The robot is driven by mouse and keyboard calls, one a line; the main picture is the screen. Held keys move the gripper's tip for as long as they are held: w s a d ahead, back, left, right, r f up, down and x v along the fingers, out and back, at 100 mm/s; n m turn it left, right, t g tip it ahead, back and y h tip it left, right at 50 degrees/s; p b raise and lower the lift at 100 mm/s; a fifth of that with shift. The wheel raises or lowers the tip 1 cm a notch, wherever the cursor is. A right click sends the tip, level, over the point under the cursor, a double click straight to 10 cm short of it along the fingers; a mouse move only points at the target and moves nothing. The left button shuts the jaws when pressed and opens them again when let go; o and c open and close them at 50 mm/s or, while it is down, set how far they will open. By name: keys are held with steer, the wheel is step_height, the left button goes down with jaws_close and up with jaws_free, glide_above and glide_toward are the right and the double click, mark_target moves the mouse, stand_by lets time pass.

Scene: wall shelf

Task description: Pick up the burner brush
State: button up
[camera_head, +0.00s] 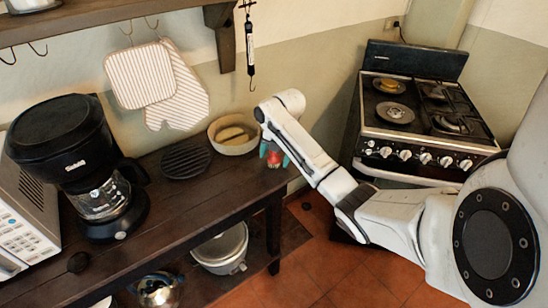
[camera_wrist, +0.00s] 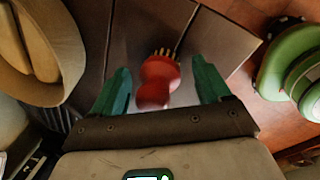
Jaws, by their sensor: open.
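The burner brush (camera_wrist: 158,76) is a small red, round-bodied piece with pale yellowish bristles at its far end. It stands or lies on the dark wooden table near its right end; its exact tilt is hard to tell. In the head view its red body (camera_head: 275,159) shows between my fingers. My gripper (camera_wrist: 161,82) is open, with one teal finger on each side of the brush. Gaps show between the fingers and the brush in the wrist view. In the head view my gripper (camera_head: 274,154) is low at the table's edge, and the arm partly covers it.
A beige bowl (camera_head: 217,143) with bread-like pieces sits close by on the dark table (camera_head: 165,225). A black round trivet (camera_head: 186,161) and a coffee maker (camera_head: 75,150) stand farther left. A stove (camera_head: 420,130) is to the right. A pot (camera_head: 222,247) is below the tabletop.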

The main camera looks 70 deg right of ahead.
steer(key=shift+c, duration=0.3)
steer(key=c, duration=1.1)
steer(key=shift+r, duration=0.2)
